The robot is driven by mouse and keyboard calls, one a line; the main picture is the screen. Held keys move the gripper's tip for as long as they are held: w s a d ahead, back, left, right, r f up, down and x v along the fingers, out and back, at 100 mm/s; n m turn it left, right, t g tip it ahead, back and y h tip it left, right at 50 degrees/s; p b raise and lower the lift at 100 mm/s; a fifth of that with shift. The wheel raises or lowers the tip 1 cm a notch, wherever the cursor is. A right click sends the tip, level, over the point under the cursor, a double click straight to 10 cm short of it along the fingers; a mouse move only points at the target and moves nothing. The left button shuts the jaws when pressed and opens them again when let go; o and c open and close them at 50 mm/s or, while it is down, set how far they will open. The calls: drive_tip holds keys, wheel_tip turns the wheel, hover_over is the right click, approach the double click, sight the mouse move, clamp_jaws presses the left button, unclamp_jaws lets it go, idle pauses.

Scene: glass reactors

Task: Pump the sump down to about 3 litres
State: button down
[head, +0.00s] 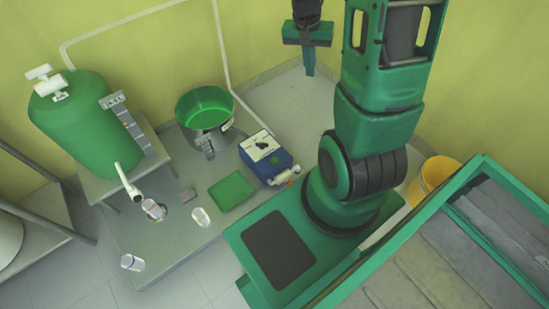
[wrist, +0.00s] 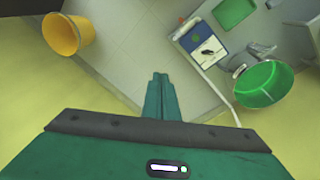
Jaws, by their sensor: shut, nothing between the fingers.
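A round open vessel with a green inside (head: 205,104), possibly the sump, stands on the low grey platform by the wall; it also shows at the right of the wrist view (wrist: 264,86). Its level cannot be read. A blue box with a white top and dial (head: 268,157), perhaps the pump, stands to its right and also shows in the wrist view (wrist: 202,46). My gripper (head: 309,72) is raised near the wall, right of both and apart from them. Its fingers (wrist: 160,84) are shut together, with nothing between them.
A green tank (head: 72,125) with a white valve and a marked strip stands at left. Several small clear containers, one here (head: 132,262), and a green tray (head: 231,191) are on or near the platform. A yellow bucket (head: 436,173) stands at right. Floor below my gripper looks clear.

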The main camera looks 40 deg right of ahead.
drive_tip(key=w+d+f+m, duration=0.1)
drive_tip(key=w+f, duration=0.2)
drive_tip(key=f, duration=0.3)
drive_tip(key=w+f+m, duration=0.1)
drive_tip(key=w+f, duration=0.3)
drive_tip(key=f, duration=0.3)
drive_tip(key=m+t+y, duration=0.1)
drive_tip(key=m+y, duration=0.1)
drive_tip(key=m, duration=0.3)
hover_over(275, 160)
drive_tip(key=s, duration=0.1)
wheel_tip(275, 160, down, 32)
drive_tip(key=shift+s+a+f, duration=0.15)
drive_tip(key=shift+a, duration=0.25)
drive_tip(key=f, duration=0.4)
drive_tip(key=w+f, duration=0.1)
drive_tip(key=f, duration=0.8)
drive_tip(key=shift+w+d+f, duration=0.2)
drive_tip(key=shift+d+f, duration=0.1)
drive_tip(key=shift+f, duration=0.1)
